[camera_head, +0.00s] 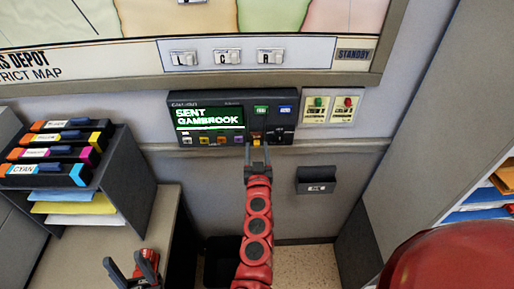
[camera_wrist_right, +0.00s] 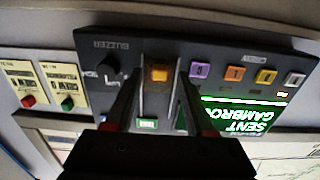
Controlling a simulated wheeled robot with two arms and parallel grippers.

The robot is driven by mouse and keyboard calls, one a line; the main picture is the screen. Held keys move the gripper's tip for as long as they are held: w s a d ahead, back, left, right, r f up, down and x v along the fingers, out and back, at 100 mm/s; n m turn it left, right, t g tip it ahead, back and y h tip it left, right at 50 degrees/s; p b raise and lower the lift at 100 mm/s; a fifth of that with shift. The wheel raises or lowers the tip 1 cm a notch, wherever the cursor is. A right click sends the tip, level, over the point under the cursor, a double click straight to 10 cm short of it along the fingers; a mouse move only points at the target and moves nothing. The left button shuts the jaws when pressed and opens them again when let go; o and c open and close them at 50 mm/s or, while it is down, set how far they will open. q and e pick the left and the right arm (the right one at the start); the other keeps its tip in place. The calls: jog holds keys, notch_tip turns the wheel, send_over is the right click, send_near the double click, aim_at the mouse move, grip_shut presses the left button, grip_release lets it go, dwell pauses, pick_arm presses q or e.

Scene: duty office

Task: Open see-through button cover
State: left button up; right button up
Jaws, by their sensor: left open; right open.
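A dark control panel (camera_head: 235,120) with a green-lit screen (camera_head: 209,117) is fixed on the wall. In the right wrist view an orange button (camera_wrist_right: 159,75) sits on the panel, between a row of coloured buttons and the black buzzer knob (camera_wrist_right: 107,66). I cannot clearly make out a see-through cover over it. My right gripper (camera_head: 257,155) is open at the panel's lower edge; in the right wrist view its two fingers stand either side of the orange button, and contact cannot be told. My left gripper (camera_head: 135,270) is open and empty at the lower left, away from the panel.
A black rack (camera_head: 120,165) with several toner boxes stands at the left. Two cream tags with a green and a red button (camera_head: 331,108) are right of the panel. A small dark wall box (camera_head: 316,180) is below. A red rounded object (camera_head: 440,262) fills the lower right.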

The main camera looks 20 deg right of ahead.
jog(key=shift+w, duration=0.15)
grip_shut()
dwell(1.4)
